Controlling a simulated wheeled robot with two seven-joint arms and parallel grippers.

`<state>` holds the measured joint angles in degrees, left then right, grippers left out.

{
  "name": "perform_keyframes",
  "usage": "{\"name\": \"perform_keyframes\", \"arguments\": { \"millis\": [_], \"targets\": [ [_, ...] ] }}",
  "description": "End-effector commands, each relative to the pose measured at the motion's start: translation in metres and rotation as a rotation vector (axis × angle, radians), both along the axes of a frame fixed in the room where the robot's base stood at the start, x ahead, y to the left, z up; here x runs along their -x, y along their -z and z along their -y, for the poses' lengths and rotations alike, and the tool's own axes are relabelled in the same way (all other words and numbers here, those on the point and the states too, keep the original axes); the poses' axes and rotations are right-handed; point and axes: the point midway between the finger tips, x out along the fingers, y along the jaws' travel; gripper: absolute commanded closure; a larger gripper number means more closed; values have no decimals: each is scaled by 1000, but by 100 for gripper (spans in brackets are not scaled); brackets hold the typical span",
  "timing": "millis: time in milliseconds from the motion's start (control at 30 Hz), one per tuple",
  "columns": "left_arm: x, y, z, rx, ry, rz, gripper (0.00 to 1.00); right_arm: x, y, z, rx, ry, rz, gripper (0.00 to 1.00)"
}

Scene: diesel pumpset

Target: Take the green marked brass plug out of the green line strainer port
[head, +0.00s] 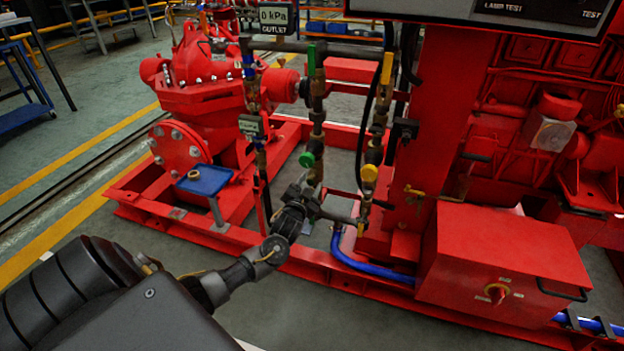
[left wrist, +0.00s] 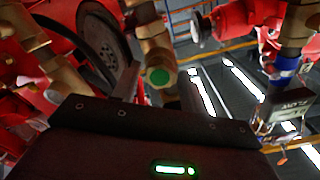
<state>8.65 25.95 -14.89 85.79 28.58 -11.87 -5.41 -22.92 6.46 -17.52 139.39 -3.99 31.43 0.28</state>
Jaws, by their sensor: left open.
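The green marked brass plug (head: 306,159) sits in the strainer port, low on the green line. The green line (head: 317,100) carries a green handle higher up. My left gripper (head: 309,190) is just below the plug, pointing up toward it. In the left wrist view the plug's round green face (left wrist: 158,76) shows on the brass strainer body (left wrist: 155,42). The open fingers (left wrist: 158,90) stand to either side of it in that picture. I cannot tell how far their tips are from the plug. My right gripper is not in view.
A yellow marked plug (head: 369,173) sits on the parallel line to the right. A blue tray (head: 204,180) stands on a post at the left. A red box (head: 500,262) and a blue hose (head: 372,272) are to the right. Pipes crowd the area around the gripper.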

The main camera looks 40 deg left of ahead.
Motion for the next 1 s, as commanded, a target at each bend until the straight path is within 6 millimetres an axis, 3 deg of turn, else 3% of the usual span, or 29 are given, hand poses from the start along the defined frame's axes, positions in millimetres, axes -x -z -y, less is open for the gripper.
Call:
{"name": "perform_keyframes", "arguments": {
  "millis": [867, 1000],
  "targets": [
    [0, 1, 0, 0, 0, -1, 56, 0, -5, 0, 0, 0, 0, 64],
    [0, 1, 0, 0, 0, -1, 73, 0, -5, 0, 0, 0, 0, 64]
  ]
}}
